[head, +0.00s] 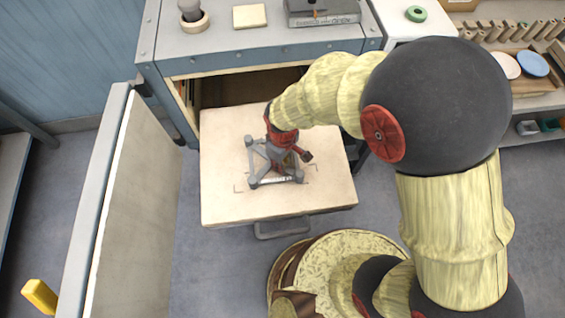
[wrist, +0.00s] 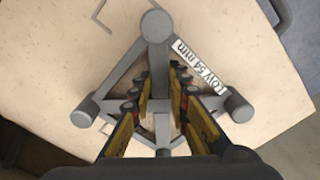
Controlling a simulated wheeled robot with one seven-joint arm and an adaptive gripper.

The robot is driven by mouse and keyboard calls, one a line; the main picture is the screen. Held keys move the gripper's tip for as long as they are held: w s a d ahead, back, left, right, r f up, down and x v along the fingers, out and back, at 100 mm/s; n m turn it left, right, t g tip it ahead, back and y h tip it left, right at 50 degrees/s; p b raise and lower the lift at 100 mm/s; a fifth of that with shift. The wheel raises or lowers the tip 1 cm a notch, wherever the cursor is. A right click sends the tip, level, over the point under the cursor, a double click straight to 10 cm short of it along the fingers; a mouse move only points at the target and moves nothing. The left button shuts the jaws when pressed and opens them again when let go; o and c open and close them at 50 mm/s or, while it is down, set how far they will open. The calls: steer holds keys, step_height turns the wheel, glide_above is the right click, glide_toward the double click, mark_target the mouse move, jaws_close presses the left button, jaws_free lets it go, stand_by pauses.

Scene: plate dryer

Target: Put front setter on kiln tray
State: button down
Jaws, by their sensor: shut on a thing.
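The setter, a grey triangular frame with round posts (head: 253,182) and a label reading "LOW 54 mm", is over the pale square kiln tray (head: 225,207). My gripper (head: 285,160) is shut on it near its middle. In the wrist view the fingers (wrist: 161,75) are close together on the inner part of the setter (wrist: 157,26), with the tray (wrist: 60,45) below. Dark corner marks show on the tray around the setter. I cannot tell whether the posts touch the tray. My gripper hides part of the setter.
The tray sticks out of the grey kiln (head: 200,45). An open door (head: 130,215) stands at the left. Mortar and pestle (head: 193,17), a pale tile (head: 249,16) and a grey box (head: 322,17) are on top. Shelves with small wares (head: 525,32) are at the right.

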steer(key=shift+f, duration=0.1)
steer(key=c, duration=1.8)
jaws_free()
steer(key=shift+o, duration=0.6)
step_height(320, 180, up, 12)
steer(key=p, duration=0.3)
